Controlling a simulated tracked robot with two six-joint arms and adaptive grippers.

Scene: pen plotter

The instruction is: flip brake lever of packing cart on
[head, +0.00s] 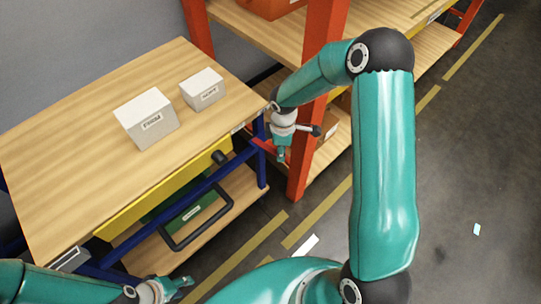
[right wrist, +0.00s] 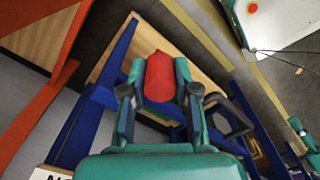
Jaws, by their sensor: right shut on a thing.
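The packing cart (head: 75,135) has a wooden top, a blue frame and a yellow front strip, and stands at the left in the head view. A red lever (head: 264,145) sticks out at the cart's right end, partly hidden by my right gripper (head: 281,155). In the right wrist view, my right gripper (right wrist: 160,80) is shut on the red lever (right wrist: 159,85), whose rounded end lies between the two fingers. My left gripper (head: 178,286) is low at the left, in front of the cart and apart from it; its finger opening is too small to make out.
Two white labelled boxes (head: 146,119) (head: 202,89) stand on the cart top. An orange rack post (head: 316,120) stands close behind my right gripper. Open floor (head: 470,170) lies at the right.

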